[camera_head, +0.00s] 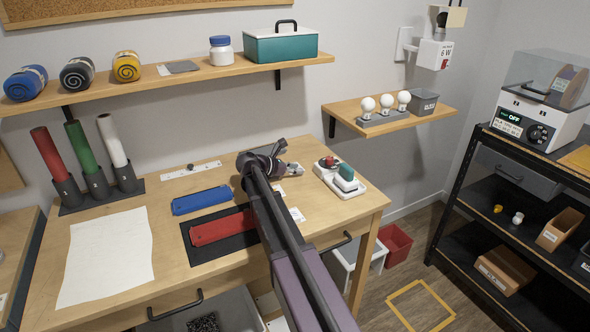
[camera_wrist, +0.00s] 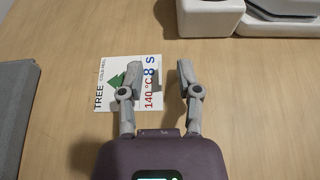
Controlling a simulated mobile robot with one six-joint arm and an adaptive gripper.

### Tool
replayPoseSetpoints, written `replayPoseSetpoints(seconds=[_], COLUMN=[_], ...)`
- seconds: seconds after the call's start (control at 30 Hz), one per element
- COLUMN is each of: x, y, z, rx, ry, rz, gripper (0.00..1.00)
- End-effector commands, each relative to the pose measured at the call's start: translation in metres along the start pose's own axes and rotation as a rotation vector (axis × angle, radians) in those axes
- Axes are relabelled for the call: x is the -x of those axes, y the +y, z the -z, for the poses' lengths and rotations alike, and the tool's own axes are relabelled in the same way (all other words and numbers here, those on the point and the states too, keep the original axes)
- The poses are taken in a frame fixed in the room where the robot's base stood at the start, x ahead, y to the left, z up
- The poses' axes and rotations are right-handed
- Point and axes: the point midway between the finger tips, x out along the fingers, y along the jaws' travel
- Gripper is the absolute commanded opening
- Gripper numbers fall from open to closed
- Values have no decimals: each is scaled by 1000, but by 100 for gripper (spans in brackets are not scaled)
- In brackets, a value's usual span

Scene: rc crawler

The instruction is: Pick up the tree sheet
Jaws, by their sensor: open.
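The tree sheet (camera_wrist: 150,78) is a small white card lying flat on the wooden table, with a green tree, the word TREE and "140 °C 8 S" in red and blue. My gripper (camera_wrist: 159,66) is open over it in the wrist view. The left finger covers part of the card's middle, and the right finger is just beyond its right edge. Nothing is between the fingers except the card and table below. In the head view my gripper (camera_head: 290,157) hangs over the table's right half, and the arm hides much there.
A white device with a green block (camera_head: 344,178) stands right of my gripper. A blue strip (camera_head: 201,200) and a red strip on a black mat (camera_head: 191,250) lie left of it. Three coloured rolls stand at the table's left (camera_head: 86,150). A wall shelf (camera_head: 200,72) runs behind.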

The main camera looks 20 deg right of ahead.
Motion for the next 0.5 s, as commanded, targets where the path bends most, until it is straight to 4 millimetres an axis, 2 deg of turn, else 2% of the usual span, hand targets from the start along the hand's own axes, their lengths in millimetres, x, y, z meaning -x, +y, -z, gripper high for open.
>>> replayPoseSetpoints(seconds=[0.07,0.1,0.23,0.5], x=[0,0,0,1], y=[0,0,0,0], z=[0,0,0,0], rx=[0,0,0,0], ry=[0,0,0,0], rz=[0,0,0,-1], gripper=[44,38,1,0])
